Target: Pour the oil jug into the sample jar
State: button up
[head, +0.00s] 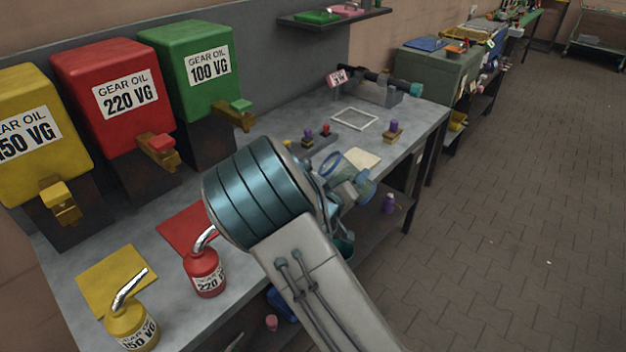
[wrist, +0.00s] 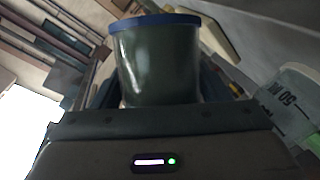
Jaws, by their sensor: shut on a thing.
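My gripper (head: 348,190) is over the right part of the bench, beyond my teal arm joint, and partly hidden. It is shut on a dark green, see-through container with a blue rim (wrist: 160,65), seen close up in the wrist view. In the head view its blue-rimmed mouth (head: 323,165) looks tilted. I cannot tell whether this is the sample jar. A red oil jug marked 220 (head: 205,274) stands at the front of the bench, its spout partly hidden by my arm. A yellow oil jug marked 150 VG (head: 132,325) stands to its left.
Yellow (head: 45,150), red (head: 105,95) and green (head: 190,75) gear oil tanks stand at the back. A yellow mat (head: 110,275) and a red mat (head: 180,228) lie on the bench. A clear marked vessel (wrist: 300,90) is close at right. The floor (head: 510,220) is open.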

jog(key=shift+d+r+n+t+h+p, duration=0.2)
jog(key=shift+r+n+t+h+p, duration=0.3)
jog(key=shift+r+n+p, duration=0.65)
dwell(4.3)
jog(key=shift+r+n, duration=0.15)
jog(key=shift+n, duration=0.1)
notch_tip(320, 180, down, 3)
jog(key=m+b, duration=0.1)
jog(key=m+g+y+b, duration=0.1)
jog(key=m+b, duration=0.1)
jog(key=shift+a+f, duration=0.15)
jog(key=shift+f, duration=0.05)
jog(key=shift+r+m, duration=0.25)
jog(key=shift+m, duration=0.35)
jog(key=shift+a, duration=0.1)
jog(key=shift+y, duration=0.3)
